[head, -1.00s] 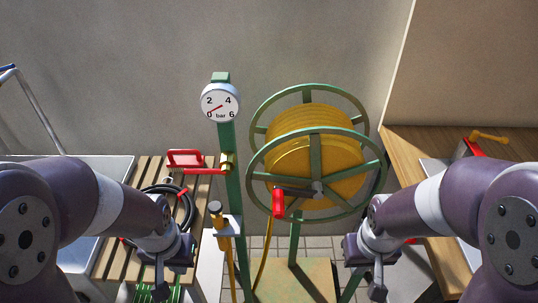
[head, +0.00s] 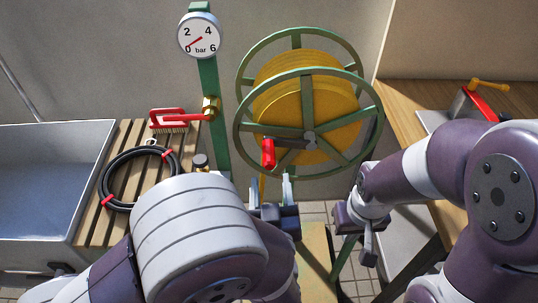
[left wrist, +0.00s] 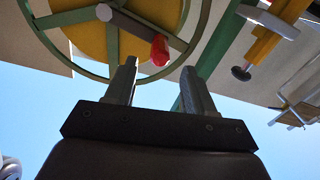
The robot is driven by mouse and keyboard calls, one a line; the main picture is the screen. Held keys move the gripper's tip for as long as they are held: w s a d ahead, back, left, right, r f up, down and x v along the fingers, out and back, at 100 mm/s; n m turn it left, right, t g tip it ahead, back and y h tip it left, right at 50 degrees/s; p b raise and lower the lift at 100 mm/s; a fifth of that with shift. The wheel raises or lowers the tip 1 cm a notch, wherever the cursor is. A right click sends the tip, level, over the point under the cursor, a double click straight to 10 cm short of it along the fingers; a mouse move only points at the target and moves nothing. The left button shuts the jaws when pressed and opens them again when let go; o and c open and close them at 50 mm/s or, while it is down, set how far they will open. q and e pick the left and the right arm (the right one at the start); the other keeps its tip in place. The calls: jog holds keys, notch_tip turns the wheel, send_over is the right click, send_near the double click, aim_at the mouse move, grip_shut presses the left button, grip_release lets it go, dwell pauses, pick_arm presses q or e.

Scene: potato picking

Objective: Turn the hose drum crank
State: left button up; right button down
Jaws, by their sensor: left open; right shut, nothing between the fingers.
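The hose drum (head: 290,105) stands in the middle, with green spoked wheels and yellow hose wound on it. Its crank has a red handle (head: 268,153) at the lower left of the front wheel, and the handle also shows in the left wrist view (left wrist: 159,50). My left gripper (head: 270,190) is open and empty, a little below the red handle and apart from it. In the left wrist view its two fingers (left wrist: 158,85) point toward the crank. My right gripper (head: 362,235) is shut and empty, low and to the right of the drum.
A green post with a pressure gauge (head: 200,35) and a red-levered brass valve (head: 211,108) stands left of the drum. A slatted bench holds a coiled black hose (head: 138,178) and a red brush (head: 168,120). A grey sink (head: 50,190) is at left, a wooden worktop (head: 425,95) at right.

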aim_at(269, 155)
pick_arm(q)
jog(key=w, duration=0.8)
jog(key=shift+w+p, duration=0.3)
jog(key=shift+w, duration=0.1)
grip_shut()
